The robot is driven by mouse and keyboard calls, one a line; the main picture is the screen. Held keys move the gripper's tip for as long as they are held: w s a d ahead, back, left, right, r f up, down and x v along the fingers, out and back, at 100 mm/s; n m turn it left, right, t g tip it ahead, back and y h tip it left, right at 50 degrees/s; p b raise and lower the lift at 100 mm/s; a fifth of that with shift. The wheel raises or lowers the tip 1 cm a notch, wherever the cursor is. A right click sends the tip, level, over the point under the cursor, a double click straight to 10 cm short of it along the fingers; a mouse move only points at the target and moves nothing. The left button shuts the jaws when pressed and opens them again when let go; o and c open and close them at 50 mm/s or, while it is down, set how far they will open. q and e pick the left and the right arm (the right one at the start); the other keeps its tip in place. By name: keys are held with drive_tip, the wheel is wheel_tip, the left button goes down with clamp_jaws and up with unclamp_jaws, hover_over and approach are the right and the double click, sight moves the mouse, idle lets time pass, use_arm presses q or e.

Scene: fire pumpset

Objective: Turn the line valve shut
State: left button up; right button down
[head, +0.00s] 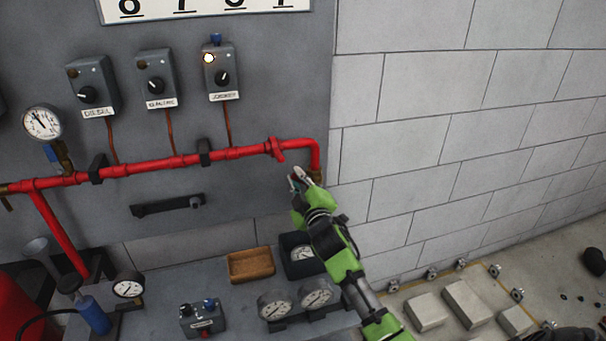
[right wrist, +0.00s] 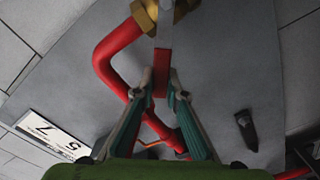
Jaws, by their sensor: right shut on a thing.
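The line valve is a brass body at the lower end of the red pipe's right-hand bend, partly hidden by my gripper in the head view (head: 318,177). In the right wrist view the brass body (right wrist: 172,10) shows at the top, with a flat lever (right wrist: 162,62), grey near the body and red further out. My right gripper (head: 297,176) is at the valve in the head view. In the right wrist view its two fingers (right wrist: 162,82) are closed on the red part of the lever, one on each side. My left gripper is not in view.
The red pipe (head: 235,153) runs along the grey panel. Above it are three switch boxes (head: 221,75). Below are a wooden tray (head: 251,266), gauges (head: 275,305) and a small control box (head: 203,319) on the bench. A block wall (head: 440,150) stands to the right.

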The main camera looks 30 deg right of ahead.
drive_tip(key=shift+w+a+f+n+b, duration=0.1)
drive_tip(key=shift+a+f+n+b, duration=0.3)
drive_tip(key=shift+f+n, duration=0.7)
drive_tip(key=shift+w+a+f+n+b, duration=0.15)
drive_tip(key=shift+f+n+b, duration=0.45)
drive_tip(key=shift+n, duration=0.85)
drive_tip(key=shift+s+a+f+n+b, duration=0.1)
drive_tip(key=shift+a+f+n+b, duration=0.25)
drive_tip(key=shift+f+n, duration=0.75)
drive_tip(key=shift+d+r+n, duration=0.1)
drive_tip(key=shift+n, duration=0.15)
drive_tip(key=c, duration=2)
unclamp_jaws()
drive_tip(key=shift+w, duration=0.1)
drive_tip(key=v, duration=1.2)
